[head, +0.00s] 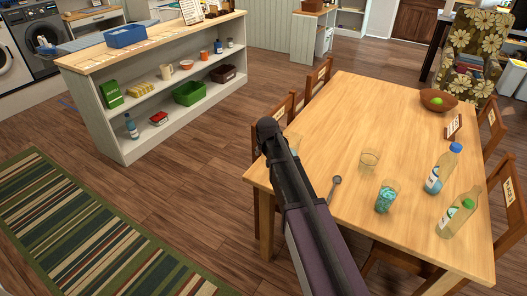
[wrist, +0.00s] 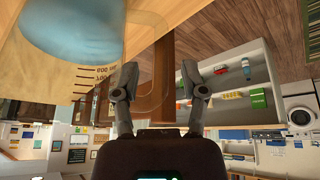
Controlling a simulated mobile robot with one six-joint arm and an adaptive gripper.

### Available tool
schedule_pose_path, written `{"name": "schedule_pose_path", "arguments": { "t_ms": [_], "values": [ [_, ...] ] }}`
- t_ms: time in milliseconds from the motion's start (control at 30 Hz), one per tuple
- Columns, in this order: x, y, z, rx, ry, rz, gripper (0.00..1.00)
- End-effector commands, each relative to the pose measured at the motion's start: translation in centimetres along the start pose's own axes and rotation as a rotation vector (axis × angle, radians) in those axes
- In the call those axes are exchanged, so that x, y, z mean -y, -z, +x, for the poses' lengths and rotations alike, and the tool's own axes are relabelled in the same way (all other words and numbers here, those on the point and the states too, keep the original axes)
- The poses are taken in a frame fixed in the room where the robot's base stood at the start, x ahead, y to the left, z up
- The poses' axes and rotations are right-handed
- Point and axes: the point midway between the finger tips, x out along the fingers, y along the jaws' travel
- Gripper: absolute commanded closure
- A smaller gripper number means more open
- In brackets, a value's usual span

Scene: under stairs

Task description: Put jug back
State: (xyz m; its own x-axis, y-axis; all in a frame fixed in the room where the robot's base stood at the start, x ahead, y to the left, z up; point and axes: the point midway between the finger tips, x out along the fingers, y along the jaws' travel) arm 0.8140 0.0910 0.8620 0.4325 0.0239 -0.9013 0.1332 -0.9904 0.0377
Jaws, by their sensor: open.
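In the wrist view, which is upside down, a clear jug (wrist: 98,62) with measuring marks and blue contents fills the upper left, very close. Its clear handle (wrist: 152,103) lies between the two spread fingers of my gripper (wrist: 158,78). The gripper is open; I cannot tell whether a finger touches the handle. In the head view my arm reaches over the near left corner of the wooden table (head: 345,110) and hides the gripper and most or all of the jug.
On the table are an empty glass (head: 369,160), a spoon (head: 334,190), a glass with blue-green contents (head: 386,198), two bottles and a bowl (head: 438,100). Chairs surround it. A white shelf unit (head: 150,105) with a blue bin (head: 125,36) on top stands left. Floor between is clear.

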Motion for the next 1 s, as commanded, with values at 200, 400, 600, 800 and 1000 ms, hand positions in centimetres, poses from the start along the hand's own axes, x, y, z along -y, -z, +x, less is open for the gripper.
{"name": "schedule_pose_path", "arguments": {
  "t_ms": [200,400,600,800,1000],
  "values": [
    [0.0,0.1,-2.1,0.000,0.000,0.000,0.45],
    [0.0,0.1,-4.0,0.000,0.000,0.000,0.45],
    [0.0,0.1,-5.8,0.000,0.000,0.000,0.45],
    [0.0,0.1,-7.6,0.000,0.000,0.000,0.45],
    [0.0,0.1,-9.4,0.000,0.000,0.000,0.45]
  ]
}}
